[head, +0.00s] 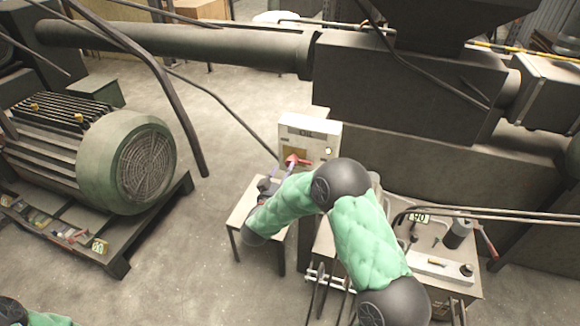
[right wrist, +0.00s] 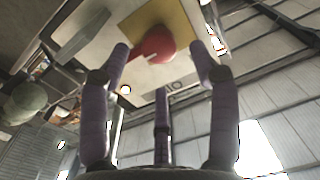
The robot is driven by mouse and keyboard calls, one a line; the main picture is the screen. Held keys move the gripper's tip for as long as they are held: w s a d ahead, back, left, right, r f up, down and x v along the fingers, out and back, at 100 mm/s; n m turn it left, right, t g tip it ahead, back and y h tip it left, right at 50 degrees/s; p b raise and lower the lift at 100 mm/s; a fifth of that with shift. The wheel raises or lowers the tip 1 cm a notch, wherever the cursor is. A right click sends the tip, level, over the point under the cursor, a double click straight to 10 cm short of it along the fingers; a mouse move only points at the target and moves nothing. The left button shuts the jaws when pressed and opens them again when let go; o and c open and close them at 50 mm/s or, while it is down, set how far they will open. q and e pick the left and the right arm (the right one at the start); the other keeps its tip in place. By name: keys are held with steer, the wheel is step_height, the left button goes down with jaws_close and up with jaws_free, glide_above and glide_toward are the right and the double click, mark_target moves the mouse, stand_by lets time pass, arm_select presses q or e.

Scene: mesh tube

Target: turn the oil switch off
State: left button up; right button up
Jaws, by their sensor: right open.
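The oil switch is a red knob (head: 292,160) on the front of a white control box (head: 323,133) in the middle of the head view. In the right wrist view the red knob (right wrist: 155,45) sits on a yellow plate (right wrist: 165,20), its handle pointing to the lower left. My right gripper (head: 279,172) is just in front of the knob. In the right wrist view its purple fingers (right wrist: 160,62) are spread open, with the knob between and beyond the tips. I cannot tell if they touch it. My left gripper is out of view; only green arm parts show at the bottom left.
A small table (head: 245,205) stands below the box. A cart (head: 400,262) with tools stands to the right. A large green motor (head: 120,160) is at left. A dark hanging bar (head: 180,110) is left of the box. Open floor lies at front left.

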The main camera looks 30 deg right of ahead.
steer(key=shift+b+x, duration=0.45)
steer(key=shift+x, duration=2.15)
steer(key=c, duration=1.2)
